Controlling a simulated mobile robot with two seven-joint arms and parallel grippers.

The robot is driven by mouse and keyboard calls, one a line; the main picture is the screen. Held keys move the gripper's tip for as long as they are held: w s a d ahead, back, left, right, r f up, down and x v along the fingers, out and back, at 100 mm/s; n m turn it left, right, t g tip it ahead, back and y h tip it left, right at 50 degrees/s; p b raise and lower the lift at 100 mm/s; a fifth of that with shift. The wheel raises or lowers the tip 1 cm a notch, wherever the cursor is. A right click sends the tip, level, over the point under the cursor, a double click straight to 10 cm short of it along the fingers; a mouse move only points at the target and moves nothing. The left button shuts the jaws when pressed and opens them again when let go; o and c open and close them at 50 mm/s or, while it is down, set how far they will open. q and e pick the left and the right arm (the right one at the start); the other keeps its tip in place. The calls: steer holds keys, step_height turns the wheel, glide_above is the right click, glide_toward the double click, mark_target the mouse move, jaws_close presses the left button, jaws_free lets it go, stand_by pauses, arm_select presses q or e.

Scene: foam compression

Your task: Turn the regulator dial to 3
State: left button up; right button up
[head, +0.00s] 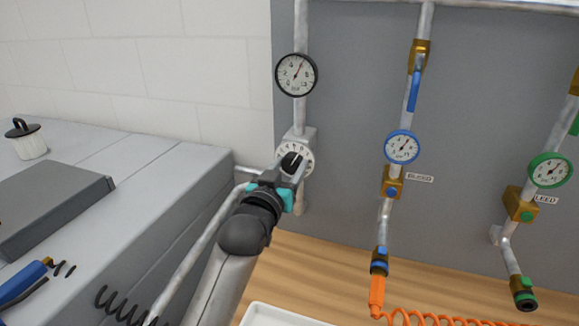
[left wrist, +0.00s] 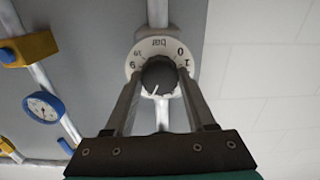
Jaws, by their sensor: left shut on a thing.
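The regulator dial is a white scale plate (head: 308,155) with a black knob (head: 291,160), mounted on the grey pipe under a black-rimmed gauge (head: 296,74). My left gripper (head: 289,167) reaches up to it from below and is shut on the knob. In the left wrist view the black knob (left wrist: 158,75) sits between the two fingertips of my left gripper (left wrist: 159,88). My right gripper is not in view.
A blue gauge (head: 402,147) and a green gauge (head: 549,170) are on pipes to the right. An orange coiled hose (head: 440,318) hangs below the blue line. A grey bench (head: 150,160) with a lidded pot (head: 26,140) stands left. A white tray (head: 270,316) lies below.

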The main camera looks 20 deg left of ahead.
arm_select(q)
jaws_close()
